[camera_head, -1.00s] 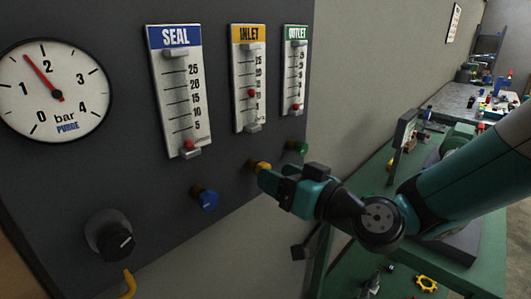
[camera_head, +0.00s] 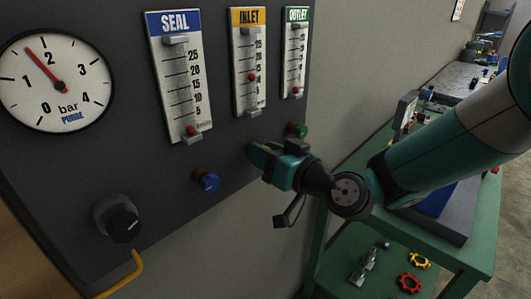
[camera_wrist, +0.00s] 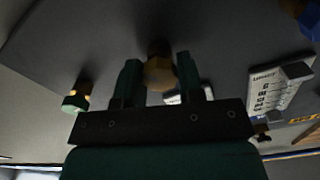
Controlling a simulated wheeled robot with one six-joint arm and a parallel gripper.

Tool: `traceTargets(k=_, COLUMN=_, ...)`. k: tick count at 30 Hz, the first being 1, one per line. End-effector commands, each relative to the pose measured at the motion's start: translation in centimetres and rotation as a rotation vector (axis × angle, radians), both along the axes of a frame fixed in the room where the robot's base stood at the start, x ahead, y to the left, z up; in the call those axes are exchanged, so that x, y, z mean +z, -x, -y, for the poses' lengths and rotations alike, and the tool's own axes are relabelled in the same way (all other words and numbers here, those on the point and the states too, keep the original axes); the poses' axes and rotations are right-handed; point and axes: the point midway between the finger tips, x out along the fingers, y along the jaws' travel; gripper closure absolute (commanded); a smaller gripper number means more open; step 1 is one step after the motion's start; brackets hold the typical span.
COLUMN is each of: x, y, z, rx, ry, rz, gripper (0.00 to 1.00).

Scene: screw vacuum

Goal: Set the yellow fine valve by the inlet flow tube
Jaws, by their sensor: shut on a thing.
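The yellow fine valve (camera_wrist: 160,66) sticks out of the dark panel in the wrist view, between the two fingers of my gripper (camera_wrist: 158,82). The fingers are shut on it. In the head view my gripper (camera_head: 262,152) reaches the panel below the inlet flow tube (camera_head: 239,66) and hides the valve. The inlet tube has a yellow INLET label, and its red float (camera_head: 251,77) stands a little below mid-scale. The numbers beside it are too small to read exactly.
A blue valve (camera_head: 206,181) is to the left of my gripper and a green valve (camera_head: 297,130) close to its right. The SEAL tube (camera_head: 179,80), OUTLET tube (camera_head: 295,55), purge gauge (camera_head: 55,80) and black knob (camera_head: 118,220) share the panel. A green bench (camera_head: 455,250) stands right.

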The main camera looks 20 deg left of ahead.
Motion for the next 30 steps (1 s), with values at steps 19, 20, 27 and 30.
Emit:
traceTargets(k=19, x=-0.01, y=-0.07, z=0.05, rx=0.0, ry=-0.143, rz=-0.345, gripper=0.89)
traceTargets(k=20, x=-0.01, y=-0.07, z=0.05, rx=0.0, ry=-0.143, rz=-0.345, gripper=0.89)
traceTargets(k=27, x=0.0, y=-0.07, z=0.05, rx=0.0, ry=-0.142, rz=-0.344, gripper=0.4)
traceTargets(k=30, x=-0.01, y=-0.07, z=0.05, rx=0.0, ry=-0.142, rz=-0.343, gripper=0.4)
